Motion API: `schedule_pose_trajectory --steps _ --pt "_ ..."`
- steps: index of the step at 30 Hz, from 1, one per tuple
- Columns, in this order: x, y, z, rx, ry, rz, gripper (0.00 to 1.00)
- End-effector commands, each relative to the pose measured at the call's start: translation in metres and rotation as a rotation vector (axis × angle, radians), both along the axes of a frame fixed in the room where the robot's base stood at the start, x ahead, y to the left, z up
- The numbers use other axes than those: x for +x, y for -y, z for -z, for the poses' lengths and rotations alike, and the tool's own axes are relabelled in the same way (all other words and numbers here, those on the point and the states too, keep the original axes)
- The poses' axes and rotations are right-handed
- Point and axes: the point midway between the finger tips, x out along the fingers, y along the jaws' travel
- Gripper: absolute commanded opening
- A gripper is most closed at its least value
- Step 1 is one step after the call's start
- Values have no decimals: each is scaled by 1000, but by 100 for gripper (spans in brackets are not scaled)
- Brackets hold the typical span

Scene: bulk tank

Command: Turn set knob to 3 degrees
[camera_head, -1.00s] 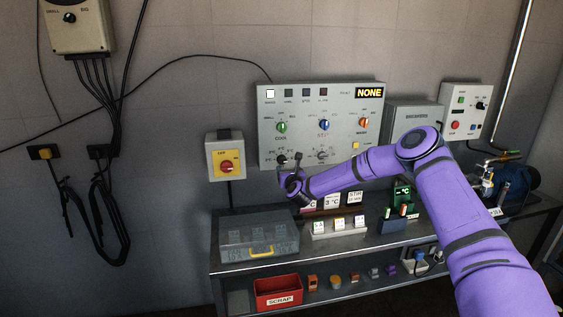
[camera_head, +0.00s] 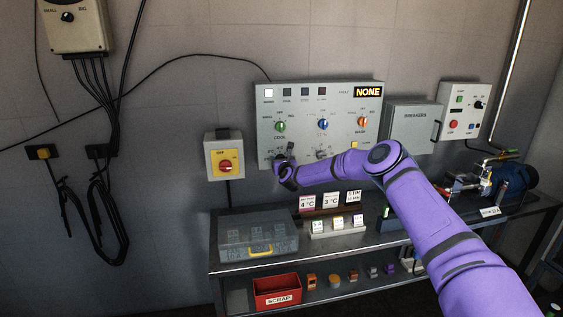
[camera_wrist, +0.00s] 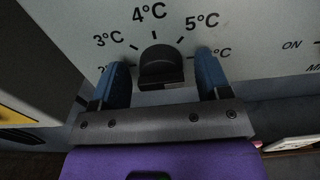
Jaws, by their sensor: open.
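The set knob (camera_wrist: 160,68) is black and sits on the grey panel under printed marks 3°C, 4°C and 5°C, with another mark at the right partly hidden by a finger. A tick below 4°C lies just above the knob; I cannot tell its exact pointer setting. My gripper (camera_wrist: 162,76) is open, with one blue finger on each side of the knob and visible gaps between. In the head view my gripper (camera_head: 285,165) is at the lower left of the control panel (camera_head: 345,104) and largely hides the knob.
Below are a clear case (camera_head: 258,236), and cards reading 4°C (camera_head: 308,204) and 3°C (camera_head: 331,199) on the bench. A breaker box (camera_head: 414,126) is to the right.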

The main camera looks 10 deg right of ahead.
Motion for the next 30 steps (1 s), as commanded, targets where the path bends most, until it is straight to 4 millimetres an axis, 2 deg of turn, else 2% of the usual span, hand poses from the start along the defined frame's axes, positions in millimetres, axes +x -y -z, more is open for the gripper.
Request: schedule_pose_trajectory --steps 5,8,12,22,30 --pt "0 0 0 0 0 0 70" --pt "0 0 0 0 0 0 52" --pt "0 0 0 0 0 0 22" --pt "0 0 0 -36 0 0 22" --pt "0 -1 -1 -193 1 0 22"
